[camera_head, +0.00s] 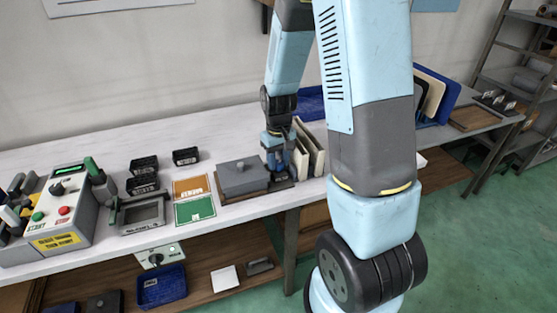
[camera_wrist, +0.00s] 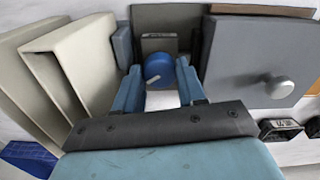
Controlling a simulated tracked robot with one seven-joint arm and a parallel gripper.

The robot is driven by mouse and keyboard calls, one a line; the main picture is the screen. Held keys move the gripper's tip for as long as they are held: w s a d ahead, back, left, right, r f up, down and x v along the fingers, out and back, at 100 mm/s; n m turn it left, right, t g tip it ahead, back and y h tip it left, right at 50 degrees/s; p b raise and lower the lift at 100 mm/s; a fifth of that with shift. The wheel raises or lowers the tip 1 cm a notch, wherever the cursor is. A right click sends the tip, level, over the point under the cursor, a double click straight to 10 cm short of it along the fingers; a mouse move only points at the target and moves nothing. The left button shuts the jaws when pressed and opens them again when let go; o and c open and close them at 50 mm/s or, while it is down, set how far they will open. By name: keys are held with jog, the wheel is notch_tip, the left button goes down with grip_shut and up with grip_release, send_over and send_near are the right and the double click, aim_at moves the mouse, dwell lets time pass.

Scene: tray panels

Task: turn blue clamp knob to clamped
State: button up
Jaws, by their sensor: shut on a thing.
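The blue clamp knob (camera_wrist: 159,68) shows in the wrist view, round, with a pale mark on its lower left face. It sits in front of a small grey-green labelled block (camera_wrist: 159,42); I cannot read the label. My gripper (camera_wrist: 161,82) has its two blue fingers on either side of the knob and is shut on it. In the head view my gripper (camera_head: 277,163) points down at the right end of a dark board, beside a grey box (camera_head: 242,176).
The grey box with a round handle (camera_wrist: 255,62) stands close to the right of my fingers in the wrist view. Cream upright panels (camera_wrist: 75,65) stand close on the left. Orange and green cards (camera_head: 195,209) and a control box (camera_head: 62,212) lie further left on the bench.

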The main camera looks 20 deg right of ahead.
jog(key=m, duration=0.6)
jog(key=shift+w, duration=0.1)
jog(key=shift+m, duration=0.3)
dwell(0.3)
jog(key=o, duration=1.1)
jog(key=shift+c, duration=0.2)
